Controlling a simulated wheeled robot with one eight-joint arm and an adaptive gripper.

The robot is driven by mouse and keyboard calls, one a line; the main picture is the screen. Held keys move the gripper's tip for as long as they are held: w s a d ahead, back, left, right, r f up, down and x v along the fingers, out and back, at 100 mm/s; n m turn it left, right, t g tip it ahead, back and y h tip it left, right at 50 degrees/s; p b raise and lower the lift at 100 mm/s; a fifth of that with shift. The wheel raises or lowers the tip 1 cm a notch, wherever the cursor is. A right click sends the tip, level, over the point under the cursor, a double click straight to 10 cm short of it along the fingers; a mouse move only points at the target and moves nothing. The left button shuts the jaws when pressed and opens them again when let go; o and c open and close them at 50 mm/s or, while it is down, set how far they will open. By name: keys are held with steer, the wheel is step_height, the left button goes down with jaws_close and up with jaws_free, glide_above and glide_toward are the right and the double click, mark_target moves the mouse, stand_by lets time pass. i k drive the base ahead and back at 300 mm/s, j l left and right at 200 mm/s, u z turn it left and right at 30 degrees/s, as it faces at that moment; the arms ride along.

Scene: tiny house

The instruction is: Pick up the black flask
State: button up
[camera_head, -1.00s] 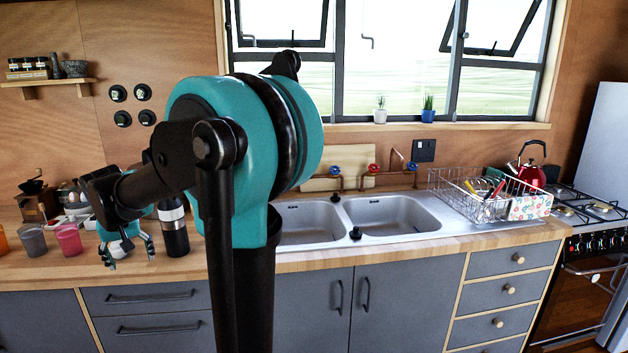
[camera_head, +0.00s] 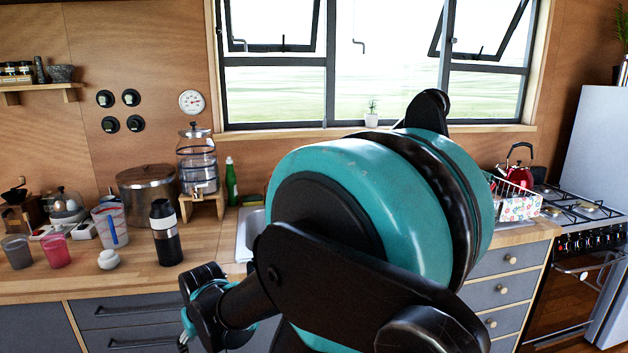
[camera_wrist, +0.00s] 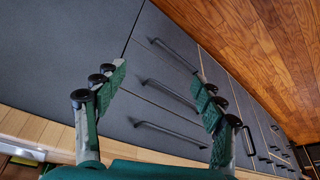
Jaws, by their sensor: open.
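The black flask (camera_head: 165,232) stands upright on the wooden counter in the head view, left of the sink. It is black with a pale band around its middle. In the wrist view my gripper (camera_wrist: 158,98) is open, its two fingers wide apart with nothing between them. Behind it are grey drawer fronts with dark handles. In the head view the end of my arm is low, in front of the counter and to the right of the flask, and the fingertips are not clear there. The flask does not show in the wrist view.
A white measuring jug (camera_head: 110,226), a small white jar (camera_head: 108,260) and a pink cup (camera_head: 55,251) stand left of the flask. A metal pot (camera_head: 148,190) and a glass dispenser (camera_head: 198,165) stand behind it. My arm hides most of the sink.

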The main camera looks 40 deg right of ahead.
mark_target(162, 216)
steer(key=i+z, duration=0.2)
steer(key=z, duration=0.25)
steer(key=i+j+z, duration=0.15)
steer(key=z, duration=0.25)
steer(key=k+z, duration=0.3)
steer(key=k+l+z, duration=0.1)
steer(key=k+z, duration=0.15)
steer(key=k, duration=0.1)
